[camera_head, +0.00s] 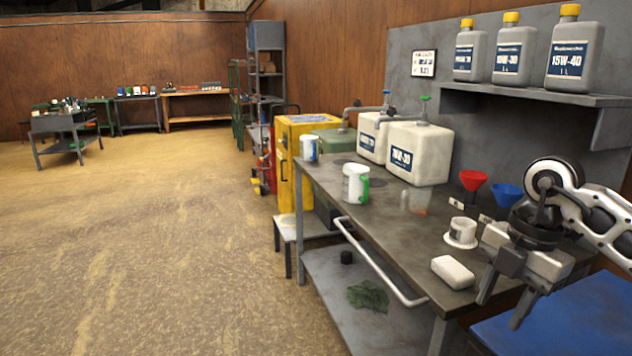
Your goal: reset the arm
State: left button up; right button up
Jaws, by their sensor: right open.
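My right arm comes in from the right edge. Its gripper (501,304) is open and empty, with its two dark fingers spread and pointing down near the front right end of the grey workbench (400,235). A white block (453,272) lies on the bench just left of the gripper, apart from the fingers as far as I can see. A white round cup-like part (461,233) stands behind that block. My left gripper is not in view.
White jug (355,184), oil containers (418,153), red funnel (472,180) and blue funnel (507,194) stand on the bench. Bottles (571,50) line the wall shelf. A rail (380,265) runs along the bench front. A blue surface (570,320) lies below the gripper. Open floor (150,250) is left.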

jog(key=s+a+f+n+t+y, duration=0.1)
jog(key=s+a+n+y, duration=0.15)
jog(key=a+y, duration=0.85)
jog(key=s+a+f+n+y, duration=0.1)
jog(key=s+a+y, duration=0.35)
jog(key=a, duration=1.05)
jog(key=w+d+f+m+t+h, duration=0.1)
jog(key=d+f+m+t+h, duration=0.4)
jog(key=m+t, duration=0.4)
jog(key=w+d+f+m+t+h, duration=0.1)
jog(key=d+f+m+t+h, duration=0.2)
jog(key=f+m+t+h, duration=0.55)
jog(key=s+d+f+m+g, duration=0.2)
jog(key=s+f+m+g, duration=0.4)
jog(key=s+f, duration=0.5)
jog(key=shift+d+f+g+h, duration=0.35)
jog(key=shift+f+g, duration=0.3)
jog(key=shift+g, duration=0.5)
